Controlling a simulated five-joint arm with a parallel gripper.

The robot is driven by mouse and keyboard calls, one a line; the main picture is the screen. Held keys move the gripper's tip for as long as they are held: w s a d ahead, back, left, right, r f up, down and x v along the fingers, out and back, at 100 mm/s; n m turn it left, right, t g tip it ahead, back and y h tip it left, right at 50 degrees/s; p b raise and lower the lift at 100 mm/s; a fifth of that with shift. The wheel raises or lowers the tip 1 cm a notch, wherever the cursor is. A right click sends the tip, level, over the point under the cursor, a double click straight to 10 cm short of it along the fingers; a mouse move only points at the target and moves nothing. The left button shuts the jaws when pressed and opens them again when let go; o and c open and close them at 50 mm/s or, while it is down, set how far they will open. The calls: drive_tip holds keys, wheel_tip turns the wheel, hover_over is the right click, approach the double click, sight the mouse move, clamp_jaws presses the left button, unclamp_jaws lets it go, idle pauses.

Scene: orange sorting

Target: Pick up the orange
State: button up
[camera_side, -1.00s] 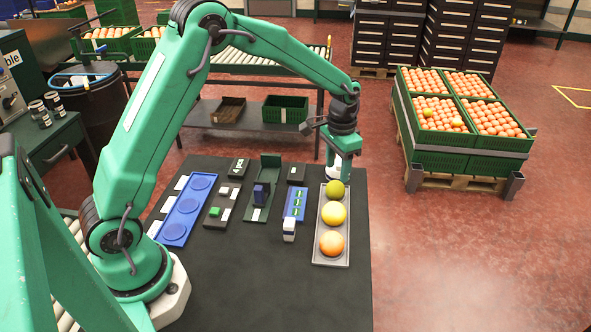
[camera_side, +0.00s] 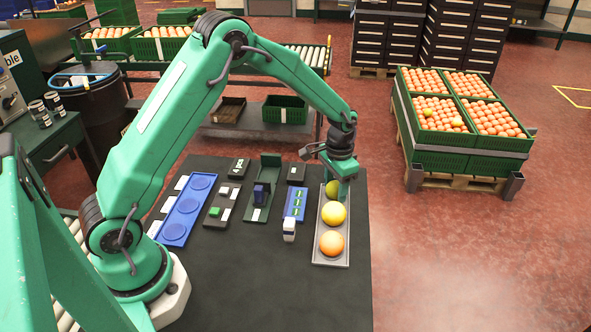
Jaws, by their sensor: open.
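The orange (camera_side: 331,244) sits at the near end of a grey tray (camera_side: 318,256) on the dark table. A yellow fruit (camera_side: 333,214) is behind it in the same tray, and a green fruit (camera_side: 331,189) is at the far end. My gripper (camera_side: 343,192) points down at the far end of the tray, partly in front of the green fruit. It is open and apart from the orange. Whether a finger touches the green fruit cannot be told.
Left of the tray stand a small white-topped block (camera_side: 289,229), a blue plate with green pieces (camera_side: 295,204), a green holder (camera_side: 262,190) and a blue tray with round recesses (camera_side: 187,210). The table's near middle is clear.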

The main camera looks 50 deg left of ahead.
sight(336, 183)
drive_tip(key=shift+f, duration=0.1)
idle(0.4)
drive_tip(key=c, duration=0.6)
drive_tip(key=shift+r, duration=0.2)
drive_tip(key=shift+r, duration=0.65)
wheel_tip(336, 183, up, 2)
drive_tip(key=shift+r, duration=0.2)
drive_tip(key=s+d+r, duration=0.6)
drive_tip(key=d+r, duration=0.1)
drive_tip(key=d, duration=0.3)
drive_tip(key=shift+s, duration=0.1)
drive_tip(key=shift+a, duration=0.15)
